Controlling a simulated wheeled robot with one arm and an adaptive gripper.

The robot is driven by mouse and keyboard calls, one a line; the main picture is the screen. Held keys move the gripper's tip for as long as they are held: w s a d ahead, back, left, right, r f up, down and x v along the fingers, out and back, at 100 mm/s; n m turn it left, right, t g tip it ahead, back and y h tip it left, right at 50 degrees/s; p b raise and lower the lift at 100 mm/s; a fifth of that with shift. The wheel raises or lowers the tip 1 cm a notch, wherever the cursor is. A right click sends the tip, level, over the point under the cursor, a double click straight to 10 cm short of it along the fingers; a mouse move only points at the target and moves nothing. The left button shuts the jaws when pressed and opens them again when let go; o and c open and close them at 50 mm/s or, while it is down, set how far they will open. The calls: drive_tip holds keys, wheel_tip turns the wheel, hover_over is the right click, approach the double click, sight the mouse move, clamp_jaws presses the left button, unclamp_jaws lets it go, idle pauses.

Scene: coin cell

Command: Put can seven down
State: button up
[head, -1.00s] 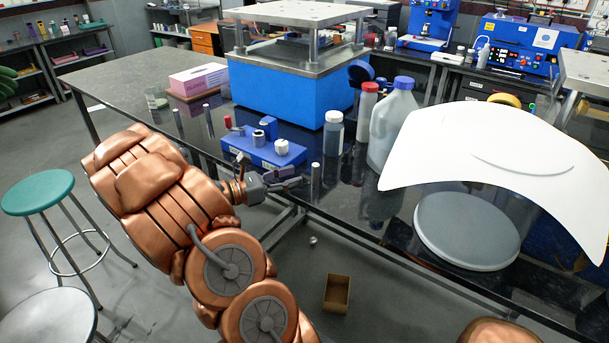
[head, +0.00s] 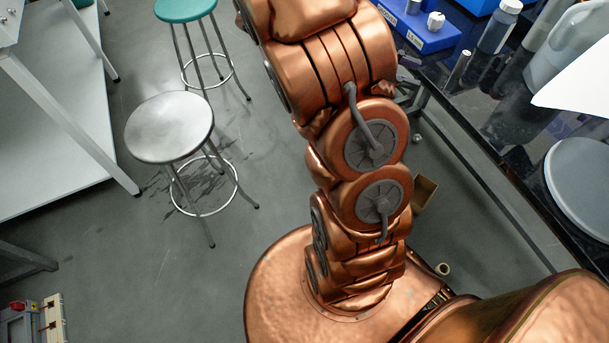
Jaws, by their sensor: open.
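A slim, light-topped metal can (head: 458,70) stands upright on the dark glossy table (head: 490,110), close to its near edge. No number can be read on it, so I cannot tell whether it is can seven. My gripper (head: 410,62) shows only as a small dark grey part at the right side of my copper arm, left of the can and apart from it. The rest of the gripper is hidden behind my arm. It is open, and nothing shows in it.
A blue block (head: 425,38) holding small parts lies behind the can. A capped bottle (head: 498,28) and a white jug (head: 570,50) stand to its right. A grey round lid (head: 582,190) lies further right. A steel stool (head: 170,127) and an open box (head: 424,193) are on the floor.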

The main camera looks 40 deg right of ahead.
drive_tip(key=s+a+m+t+y, duration=0.2)
drive_tip(key=a+t+y, duration=0.1)
drive_tip(key=a, duration=0.8)
drive_tip(key=s+a+f+m+t+y, duration=0.1)
drive_tip(key=s+a+m+t+y, duration=0.1)
drive_tip(key=a, duration=0.9)
drive_tip(key=s+a+f+m+t+y, duration=0.1)
drive_tip(key=s+a+m+t+y, duration=0.1)
drive_tip(key=a, duration=0.9)
drive_tip(key=s+t+y, duration=0.1)
drive_tip(key=t+y, duration=0.1)
drive_tip(key=y, duration=0.1)
drive_tip(key=shift+a, duration=0.2)
drive_tip(key=shift+r, duration=0.1)
wheel_tip(320, 180, up, 5)
drive_tip(key=p, duration=0.5)
drive_tip(key=shift+w, duration=0.1)
